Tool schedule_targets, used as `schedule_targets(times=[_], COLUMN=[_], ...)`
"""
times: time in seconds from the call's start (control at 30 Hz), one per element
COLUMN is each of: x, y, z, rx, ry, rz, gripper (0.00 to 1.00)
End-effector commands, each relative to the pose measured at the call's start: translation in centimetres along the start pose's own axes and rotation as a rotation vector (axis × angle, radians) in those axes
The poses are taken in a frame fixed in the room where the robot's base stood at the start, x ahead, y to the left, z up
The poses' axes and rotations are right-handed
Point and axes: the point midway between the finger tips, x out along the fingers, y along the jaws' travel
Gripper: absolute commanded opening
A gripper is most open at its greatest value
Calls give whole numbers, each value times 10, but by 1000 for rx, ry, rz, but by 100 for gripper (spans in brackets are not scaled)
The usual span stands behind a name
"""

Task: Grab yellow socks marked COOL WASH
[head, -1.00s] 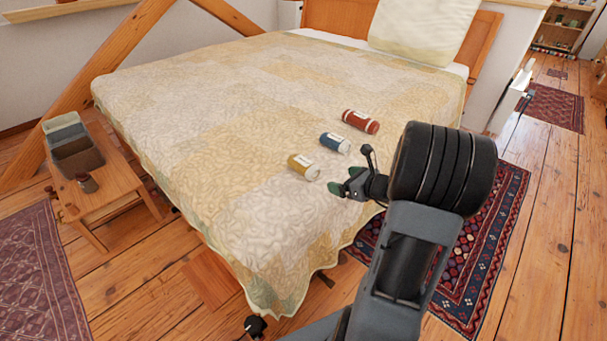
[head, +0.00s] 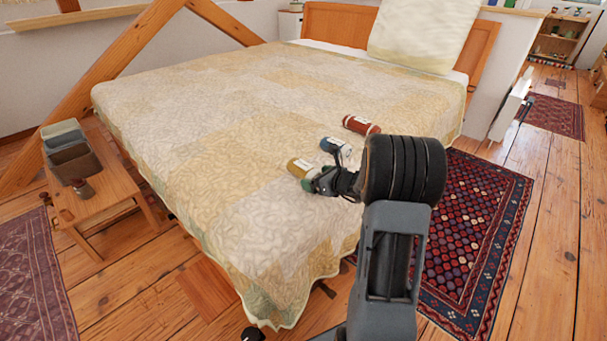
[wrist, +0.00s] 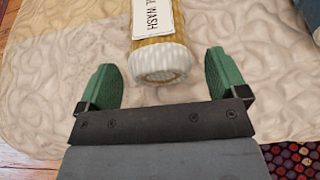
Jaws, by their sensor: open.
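The rolled yellow socks (head: 300,168) lie on the bed near its right side, with a white label and a pale ribbed end. In the wrist view the yellow socks (wrist: 158,42) point their pale end toward me, and the label reads "L WASH", its start cut off by the frame. My gripper (wrist: 162,80) is open, with green fingers left and right of the pale end, a little short of the roll. In the head view my gripper (head: 313,184) is close to the near end of the yellow socks and partly covers it.
A blue roll (head: 336,147) and a red roll (head: 361,125) lie farther up the bed (head: 200,130). The blue one is partly behind my gripper. A bench (head: 100,205) with an open-topped box (head: 75,166) and a small dark roll (head: 82,188) stands at the left.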

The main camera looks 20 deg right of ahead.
Motion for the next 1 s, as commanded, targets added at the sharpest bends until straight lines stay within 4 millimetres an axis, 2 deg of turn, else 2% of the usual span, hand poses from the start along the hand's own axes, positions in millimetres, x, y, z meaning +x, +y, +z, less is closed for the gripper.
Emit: schedule_targets(times=[0.3, 0.83, 1.0], x=[4, 4, 4], y=[0, 0, 0], z=[0, 0, 0], rx=[0, 0, 0], ry=[0, 0, 0], rz=[1, 1, 1], gripper=[90, 40, 37])
